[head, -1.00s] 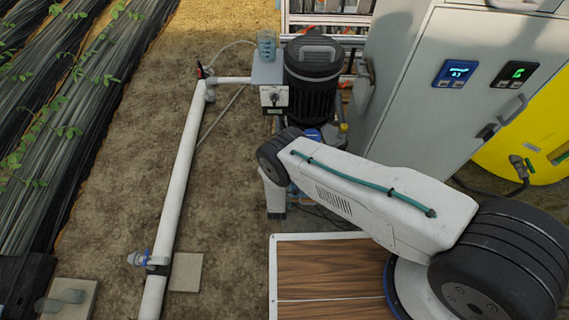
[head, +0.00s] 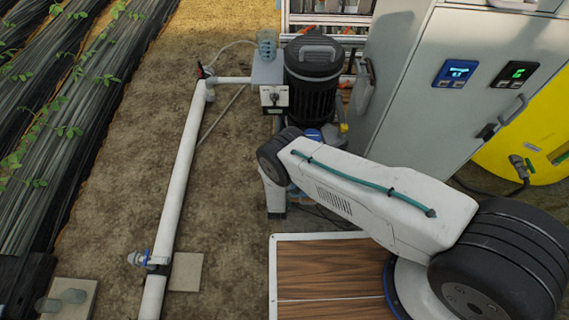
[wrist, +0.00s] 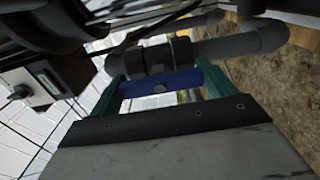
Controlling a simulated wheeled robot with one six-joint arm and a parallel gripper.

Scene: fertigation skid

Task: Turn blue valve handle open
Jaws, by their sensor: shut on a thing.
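In the wrist view the blue valve handle (wrist: 180,80) is a flat blue bar lying crosswise, with a dark bolt-like spot on its face. My gripper (wrist: 160,86) has its two green fingers at the bar's two ends, shut on it. A dark grey valve body and pipe (wrist: 240,43) lie just beyond the handle. In the head view my arm hides the gripper and the gripped handle. A little blue (head: 313,134) shows under the black pump motor, above my arm.
The black pump motor (head: 312,85) and grey control cabinet (head: 440,85) stand close to my arm. A wood-topped surface (head: 320,268) lies in front. Bare soil is clear between.

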